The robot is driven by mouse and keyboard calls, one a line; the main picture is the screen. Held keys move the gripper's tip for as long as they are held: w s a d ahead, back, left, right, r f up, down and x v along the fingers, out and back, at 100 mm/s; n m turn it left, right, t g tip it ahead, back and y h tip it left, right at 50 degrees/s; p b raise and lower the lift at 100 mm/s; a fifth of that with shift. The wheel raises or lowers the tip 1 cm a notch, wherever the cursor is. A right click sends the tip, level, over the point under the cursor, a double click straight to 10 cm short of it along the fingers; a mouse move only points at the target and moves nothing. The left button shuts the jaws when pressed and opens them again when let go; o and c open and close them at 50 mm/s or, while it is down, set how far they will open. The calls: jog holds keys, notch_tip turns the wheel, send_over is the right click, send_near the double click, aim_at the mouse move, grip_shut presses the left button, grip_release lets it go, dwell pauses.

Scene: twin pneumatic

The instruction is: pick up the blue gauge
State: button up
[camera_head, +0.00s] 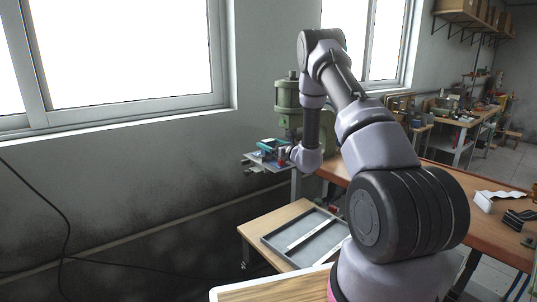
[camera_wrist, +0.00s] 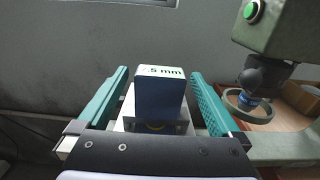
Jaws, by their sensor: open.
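The blue gauge is a block (camera_wrist: 160,100) with a white top face marked with a number ending in "5 mm", seen in the wrist view. It stands upright on a pale metal support (camera_wrist: 127,118). My gripper (camera_wrist: 159,73) has its two teal fingers apart, one on each side of the gauge, with gaps visible between. The gauge's lower part is partly hidden behind my gripper body. In the head view my gripper (camera_head: 272,144) is over the metal shelf by the green machine, and the gauge is too small there to make out clearly.
A green machine (camera_head: 288,97) stands close beside my gripper; in the wrist view its body with a green button (camera_wrist: 252,11) is at right. A grey wall is behind. A shallow grey tray (camera_head: 318,245) lies on a low wooden table. A wooden bench (camera_head: 480,215) is at right.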

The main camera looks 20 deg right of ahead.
jog(key=shift+w+a, duration=0.25)
jog(key=shift+w, duration=0.45)
grip_shut()
jog(key=shift+r, duration=0.1)
